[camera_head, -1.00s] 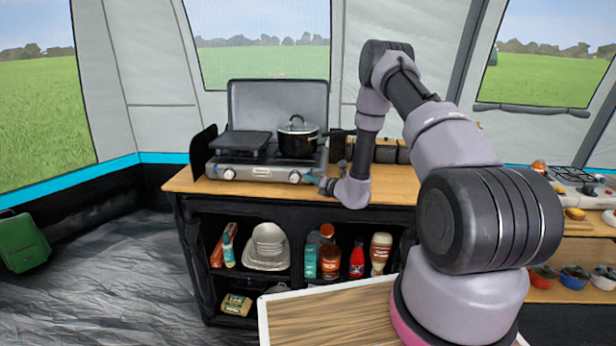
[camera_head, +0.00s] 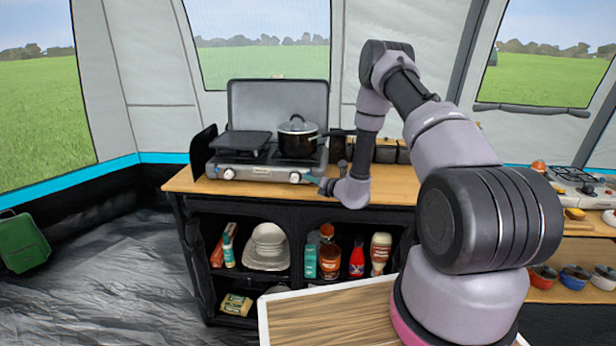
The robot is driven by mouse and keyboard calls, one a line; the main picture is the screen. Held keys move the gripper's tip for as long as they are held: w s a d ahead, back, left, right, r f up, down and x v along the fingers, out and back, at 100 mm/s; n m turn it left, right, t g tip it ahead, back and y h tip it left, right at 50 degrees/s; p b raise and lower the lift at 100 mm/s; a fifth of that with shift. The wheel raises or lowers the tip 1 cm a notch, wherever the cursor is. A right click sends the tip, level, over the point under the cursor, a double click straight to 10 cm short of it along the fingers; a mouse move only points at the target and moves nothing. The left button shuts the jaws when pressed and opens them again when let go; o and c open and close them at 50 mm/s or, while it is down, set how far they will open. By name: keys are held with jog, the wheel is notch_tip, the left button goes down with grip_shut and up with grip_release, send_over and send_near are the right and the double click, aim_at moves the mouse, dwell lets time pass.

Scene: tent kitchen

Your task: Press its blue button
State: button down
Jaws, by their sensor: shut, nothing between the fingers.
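A grey camping stove (camera_head: 262,172) with its lid raised stands on the wooden worktop of a black cabinet. It has a white-ringed knob at the left of its front (camera_head: 229,174) and one at the right (camera_head: 295,177). My gripper (camera_head: 317,182) is at the stove's front right corner, just right of the right knob. It points left and looks shut and empty. A small teal-blue patch shows at its tip; I cannot tell whether it is a button or part of the gripper. Whether it touches the stove is unclear.
A black lidded pot (camera_head: 297,139) sits on the right burner, its handle pointing right above my gripper. A dark flat pan (camera_head: 240,142) covers the left burner. Dark jars (camera_head: 386,151) stand behind my wrist. The worktop (camera_head: 398,186) right of my wrist is clear.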

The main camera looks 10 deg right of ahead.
jog(key=shift+w, duration=0.1)
dwell(0.6)
jog(key=shift+w+d, duration=0.1)
jog(key=shift+w, duration=0.2)
jog(key=shift+w+d, duration=0.15)
jog(key=shift+w, duration=0.25)
dwell(0.6)
jog(key=shift+s, duration=0.1)
jog(key=shift+s+a, duration=0.25)
jog(key=shift+s, duration=0.45)
jog(key=shift+s+a, duration=0.25)
jog(key=shift+s, duration=0.55)
jog(key=shift+s+a, duration=0.3)
jog(key=shift+s, duration=0.5)
jog(key=shift+s+a, duration=0.25)
jog(key=shift+s, duration=0.55)
